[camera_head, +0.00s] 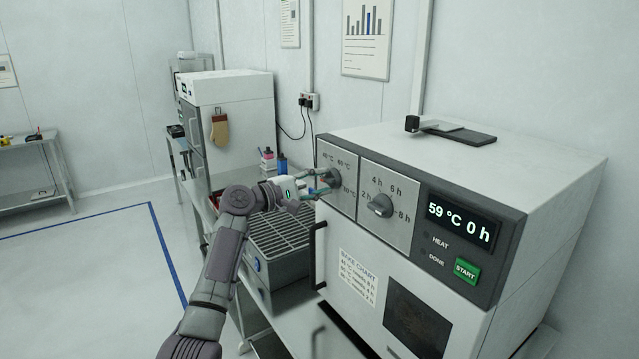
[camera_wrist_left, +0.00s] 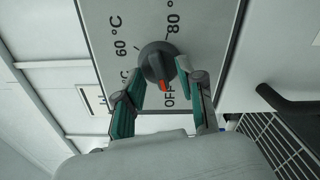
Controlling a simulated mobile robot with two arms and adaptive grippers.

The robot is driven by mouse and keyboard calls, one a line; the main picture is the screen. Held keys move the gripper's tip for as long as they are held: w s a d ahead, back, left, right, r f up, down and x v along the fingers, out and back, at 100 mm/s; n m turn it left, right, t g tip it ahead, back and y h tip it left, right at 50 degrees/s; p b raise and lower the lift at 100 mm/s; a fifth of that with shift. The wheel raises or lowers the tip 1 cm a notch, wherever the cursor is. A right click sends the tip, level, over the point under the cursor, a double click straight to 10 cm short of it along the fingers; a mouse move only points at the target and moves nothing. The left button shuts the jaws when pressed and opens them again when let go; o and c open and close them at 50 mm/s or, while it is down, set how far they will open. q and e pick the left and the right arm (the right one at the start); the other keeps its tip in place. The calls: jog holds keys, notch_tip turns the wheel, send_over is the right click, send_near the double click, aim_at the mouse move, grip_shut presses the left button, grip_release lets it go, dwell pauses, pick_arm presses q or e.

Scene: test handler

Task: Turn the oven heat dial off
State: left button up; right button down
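The heat dial (camera_head: 334,178) is a dark round knob on the left plate of the oven's front panel. In the left wrist view the heat dial (camera_wrist_left: 155,62) has an orange mark that points to the OFF label (camera_wrist_left: 168,95). My left gripper (camera_head: 322,181) is at this dial and partly covers it in the head view. In the left wrist view the teal fingers of my left gripper (camera_wrist_left: 160,72) stand apart, one on each side of the dial. I cannot tell whether they touch it. My right gripper is not in view.
The oven (camera_head: 540,180) also has a time dial (camera_head: 380,206), a display (camera_head: 459,220) reading 59 °C 0 h, a green START button (camera_head: 467,271) and a door handle (camera_head: 319,255). A wire rack (camera_head: 280,235) stands left of the oven, below my arm. Small bottles (camera_head: 282,163) stand behind.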

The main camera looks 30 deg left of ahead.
pick_arm(q)
jog(key=v, duration=1.2)
jog(key=shift+f, duration=0.15)
